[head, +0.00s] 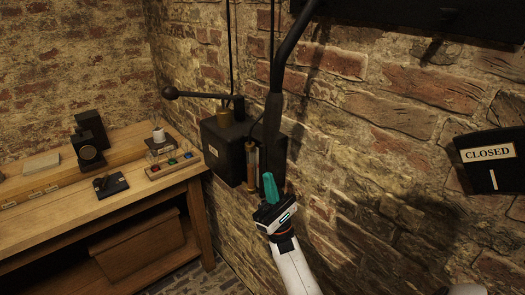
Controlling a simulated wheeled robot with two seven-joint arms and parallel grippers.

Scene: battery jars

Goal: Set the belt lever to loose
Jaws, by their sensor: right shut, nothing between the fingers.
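A dark lever with a ball knob (188,94) sticks out level to the left from a brass pivot (223,112) on top of a black wall box (222,150). A thick dark bar (277,90) comes down from above in front of the box. I cannot tell from labels which of these is the belt lever, and no "loose" mark is readable. My right gripper (270,186), with teal fingers, is shut and empty. It points up just below the bar's lower end, in front of the box's lower right; I cannot tell whether it touches anything. My left gripper is out of view.
A brass-and-glass tube (252,165) is beside the box's right side. A wooden bench (130,196) at left holds a small rack with coloured pieces (172,163), a black device (90,140) and a dark pad (110,186). A "CLOSED" plate (488,176) is on the brick wall at right.

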